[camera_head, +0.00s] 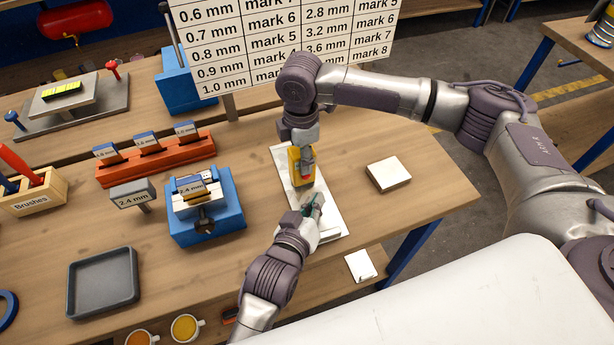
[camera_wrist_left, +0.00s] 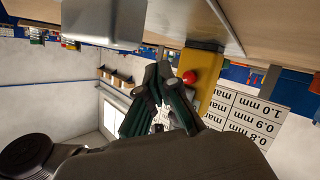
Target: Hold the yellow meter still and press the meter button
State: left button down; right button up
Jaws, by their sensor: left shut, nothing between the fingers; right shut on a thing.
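The yellow meter (camera_head: 294,162) stands on a white plate (camera_head: 333,214) near the middle of the table. My right gripper (camera_head: 306,166) comes down from above and is shut on the meter; its fingers partly cover it. My left gripper (camera_head: 315,200) is shut and empty, in front of the meter and low over the plate. In the left wrist view the yellow meter (camera_wrist_left: 203,62) carries a round red button (camera_wrist_left: 189,77). The left fingertips (camera_wrist_left: 165,68) are close beside the button in that view; I cannot tell the gap in depth.
A blue fixture (camera_head: 232,207) with a 2.4 mm label stands to the left, beside a grey tray (camera_head: 103,281). A white block (camera_head: 388,174) lies to the right. A board with a table of marks (camera_head: 285,40) stands behind. Two cups (camera_head: 186,327) are at the front edge.

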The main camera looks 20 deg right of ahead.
pick_arm(q)
jog(key=shift+w, duration=1.4)
jog(key=shift+w, duration=0.1)
dwell(0.3)
jog(key=shift+w, duration=0.3)
jog(key=shift+w+a, duration=0.1)
jog(key=shift+w, duration=0.5)
dwell(0.8)
jog(key=shift+s, duration=0.1)
jog(key=shift+s+r, duration=0.1)
jog(key=shift+s, duration=0.85)
pick_arm(e)
jog(key=shift+s, duration=0.1)
pick_arm(q)
jog(key=shift+s, duration=2.5)
